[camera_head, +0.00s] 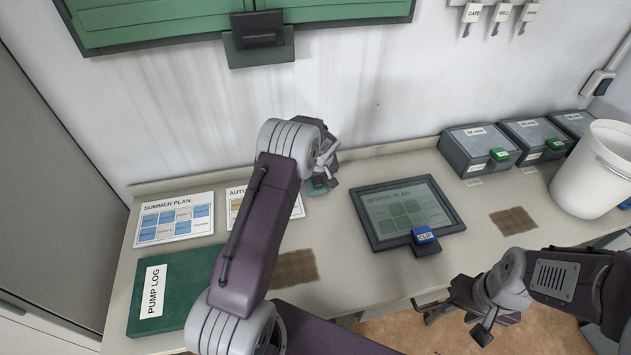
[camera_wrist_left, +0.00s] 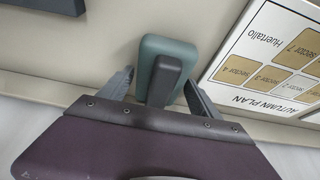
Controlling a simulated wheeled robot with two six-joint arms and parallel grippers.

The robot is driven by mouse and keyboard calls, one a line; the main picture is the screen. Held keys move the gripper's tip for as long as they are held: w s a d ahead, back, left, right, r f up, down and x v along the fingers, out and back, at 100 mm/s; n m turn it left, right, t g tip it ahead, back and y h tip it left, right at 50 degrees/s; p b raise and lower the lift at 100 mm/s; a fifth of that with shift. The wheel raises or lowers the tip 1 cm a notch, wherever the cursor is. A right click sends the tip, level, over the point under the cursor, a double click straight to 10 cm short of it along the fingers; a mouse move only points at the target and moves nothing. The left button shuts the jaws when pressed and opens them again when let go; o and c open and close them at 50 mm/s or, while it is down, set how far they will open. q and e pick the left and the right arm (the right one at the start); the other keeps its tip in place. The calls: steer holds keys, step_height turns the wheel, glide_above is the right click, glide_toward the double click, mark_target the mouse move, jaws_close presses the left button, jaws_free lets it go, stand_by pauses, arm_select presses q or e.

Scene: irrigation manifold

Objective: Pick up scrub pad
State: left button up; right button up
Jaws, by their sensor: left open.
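The scrub pad (camera_wrist_left: 149,48) is a teal block with a dark grip on top, seen in the left wrist view near the back of the bench. A small part of the pad (camera_head: 318,188) shows in the head view, mostly hidden by my left gripper (camera_head: 323,180). In the left wrist view, my left gripper (camera_wrist_left: 160,84) is open, with one finger on each side of the pad and visible gaps between. My right gripper (camera_head: 474,312) hangs at the front right, away from the pad; its finger opening is unclear.
The autumn plan card (camera_wrist_left: 272,60) lies beside the pad, with the summer plan card (camera_head: 174,219) further left. A framed spring plan panel (camera_head: 376,232) with a blue-labelled clip lies right. A green pump log (camera_head: 178,290), grey boxes (camera_head: 478,150) and white bucket (camera_head: 597,170) occupy the bench.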

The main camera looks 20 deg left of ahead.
arm_select(q)
steer(key=c, duration=1.2)
steer(key=shift+o, duration=0.2)
steer(key=shift+r+p, duration=0.5)
steer(key=shift+p, duration=0.05)
steer(key=r, duration=0.2)
steer(key=d+r, duration=0.1)
steer(key=r, duration=0.1)
steer(key=shift+w+r, duration=0.1)
steer(key=shift+w, duration=0.25)
steer(key=w+d+r, duration=0.4)
steer(key=d+r, duration=0.2)
steer(key=d, duration=0.3)
steer(key=shift+w+d+r, duration=0.15)
steer(key=shift+w+d, duration=0.1)
